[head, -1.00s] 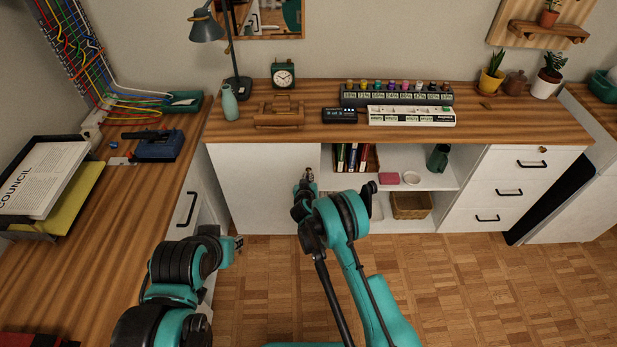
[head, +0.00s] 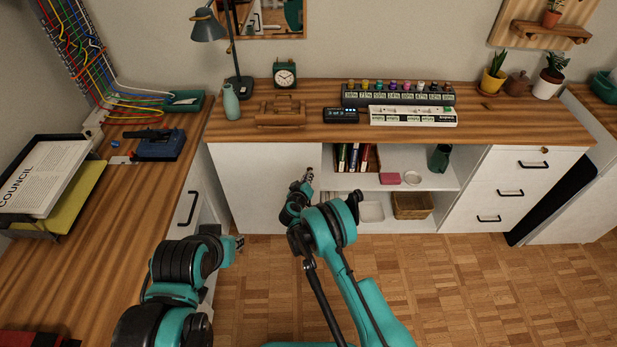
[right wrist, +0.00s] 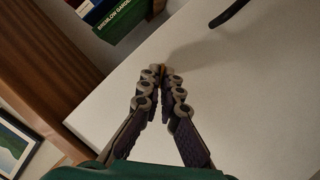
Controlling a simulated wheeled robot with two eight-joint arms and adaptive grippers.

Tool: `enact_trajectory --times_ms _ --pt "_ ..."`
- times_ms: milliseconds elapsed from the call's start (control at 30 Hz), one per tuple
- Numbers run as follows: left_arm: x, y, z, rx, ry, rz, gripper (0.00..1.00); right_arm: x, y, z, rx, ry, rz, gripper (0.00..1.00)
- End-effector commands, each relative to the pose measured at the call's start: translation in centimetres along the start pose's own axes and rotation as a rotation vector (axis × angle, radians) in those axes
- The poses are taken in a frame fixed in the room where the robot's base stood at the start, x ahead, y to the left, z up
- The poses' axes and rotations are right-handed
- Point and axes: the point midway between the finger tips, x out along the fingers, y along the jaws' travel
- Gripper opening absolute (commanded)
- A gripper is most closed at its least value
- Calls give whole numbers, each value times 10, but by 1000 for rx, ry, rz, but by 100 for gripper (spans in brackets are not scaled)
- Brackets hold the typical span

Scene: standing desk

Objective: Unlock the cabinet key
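The white cabinet door (head: 262,187) under the left part of the counter stands closed beside the open shelves. My right gripper (head: 309,174) is at this door's right edge, near its top. In the right wrist view the right gripper's fingers (right wrist: 163,75) converge and their tips appear to meet against or just over a white panel (right wrist: 245,95). I cannot make out a key between or behind the tips. A brass-coloured lock (head: 544,149) shows on the drawer cabinet (head: 520,180) at the right. My left gripper (head: 238,242) is low beside the left desk; its finger opening is unclear.
Books (head: 353,158), a pink box (head: 389,178) and a basket (head: 412,205) sit on the open shelves right of my right gripper. A green book (right wrist: 125,20) and a wooden edge (right wrist: 50,75) are close in the wrist view. The parquet floor (head: 480,280) is clear.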

Motion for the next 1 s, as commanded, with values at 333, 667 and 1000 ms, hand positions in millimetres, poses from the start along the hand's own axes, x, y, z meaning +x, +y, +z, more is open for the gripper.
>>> enact_trajectory --times_ms 333,667,1000 --pt "0 0 0 0 0 0 24 0 0 -1 0 2 0 24" --pt "0 0 0 0 0 0 24 -2 0 -1 0 1 -1 24" --pt "0 0 0 0 0 0 24 -53 0 -1 -1 2 -1 24"
